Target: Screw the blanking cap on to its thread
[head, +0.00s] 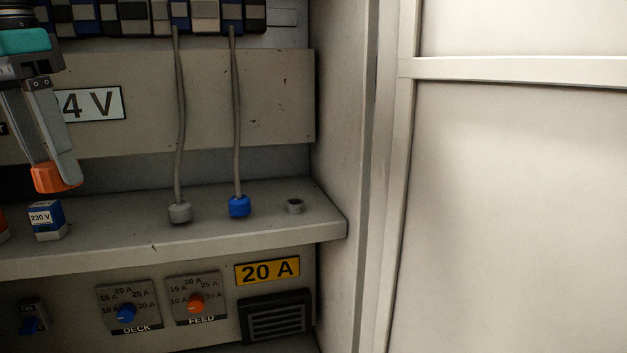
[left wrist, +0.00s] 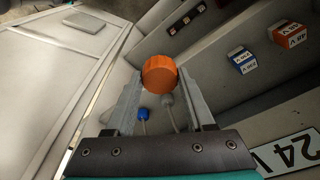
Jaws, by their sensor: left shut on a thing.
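An orange blanking cap (head: 56,178) is held between the fingers of my left gripper (head: 55,172), at the left of the head view. In the left wrist view the cap (left wrist: 159,73) sits between the two fingertips of my left gripper (left wrist: 158,82). It is in the air above the ledge, above the blue 230 V block. A short grey open threaded stub (head: 294,206) stands upright on the ledge near its right end, well to the right of the cap. My right gripper is not in view.
A grey plug (head: 180,213) and a blue plug (head: 239,206) with cables stand on the ledge (head: 140,240) between cap and stub. A blue 230 V block (head: 47,220) is under the gripper. A cabinet side wall (head: 340,110) rises right of the stub.

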